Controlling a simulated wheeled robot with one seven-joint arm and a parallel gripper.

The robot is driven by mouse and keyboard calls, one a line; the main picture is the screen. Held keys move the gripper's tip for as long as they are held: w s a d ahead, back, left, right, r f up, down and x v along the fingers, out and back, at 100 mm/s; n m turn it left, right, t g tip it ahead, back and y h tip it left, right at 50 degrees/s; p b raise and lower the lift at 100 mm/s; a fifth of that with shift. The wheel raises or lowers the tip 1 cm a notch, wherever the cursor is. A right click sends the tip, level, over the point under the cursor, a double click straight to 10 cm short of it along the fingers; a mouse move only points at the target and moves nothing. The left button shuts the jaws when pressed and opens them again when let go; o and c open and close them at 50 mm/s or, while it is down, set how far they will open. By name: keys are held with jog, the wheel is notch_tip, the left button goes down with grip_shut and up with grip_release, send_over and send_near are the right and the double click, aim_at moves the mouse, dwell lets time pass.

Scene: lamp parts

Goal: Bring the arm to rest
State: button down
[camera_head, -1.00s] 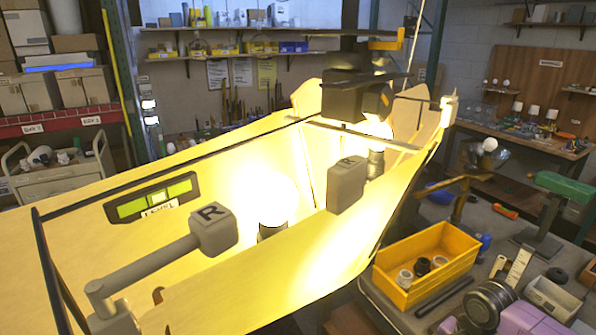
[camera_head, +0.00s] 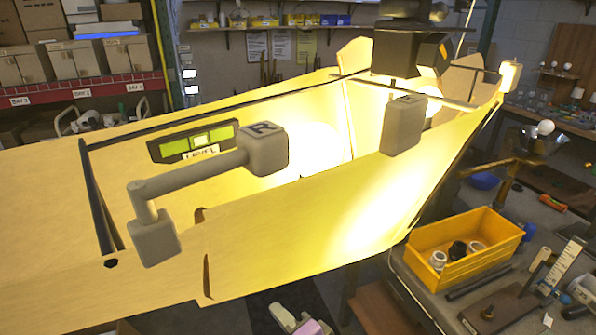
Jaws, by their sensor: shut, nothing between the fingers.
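No gripper of mine can be made out in the head view. A large yellow, open-topped shell (camera_head: 270,248) fills the middle. Two bright bulbs glow inside it: the nearer bulb (camera_head: 318,150), and a farther bulb (camera_head: 432,95) partly hidden behind a grey block (camera_head: 403,127). A grey linkage (camera_head: 195,178) lies across the shell's near side, and its end block (camera_head: 268,150) is marked R. A dark assembly (camera_head: 397,52) stands above the shell's far end; what it is, I cannot tell.
A yellow bin (camera_head: 488,262) with several small black and white rings stands on the worktable at right. A dark bar and small parts lie near it. A bulb on a stand (camera_head: 545,128) is farther back. Shelves with boxes (camera_head: 110,65) line the back left.

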jog(key=s+d+f+t+h+b, duration=0.1)
jog(key=s+d+f+h, duration=0.1)
jog(key=s+d, duration=0.35)
jog(key=s+d+f+t+h, duration=0.1)
jog(key=s+d+h, duration=0.15)
jog(key=s, duration=0.65)
jog(key=s+d+f+t+h+b, duration=0.1)
jog(key=s+d+f+h, duration=0.15)
jog(key=s, duration=0.45)
jog(key=s+d+r+n, duration=0.2)
jog(key=s+d+n, duration=0.1)
jog(key=s+d, duration=0.1)
jog(key=s+d+r+n+h, duration=0.1)
jog(key=s+d+r+n, duration=0.1)
jog(key=s, duration=0.4)
jog(key=s+d+r+n+b, duration=0.1)
jog(key=s+d+r+n, duration=0.1)
jog(key=s+d+n, duration=0.2)
jog(key=s+d, duration=0.1)
jog(key=d, duration=0.2)
jog(key=shift+s+h, duration=0.3)
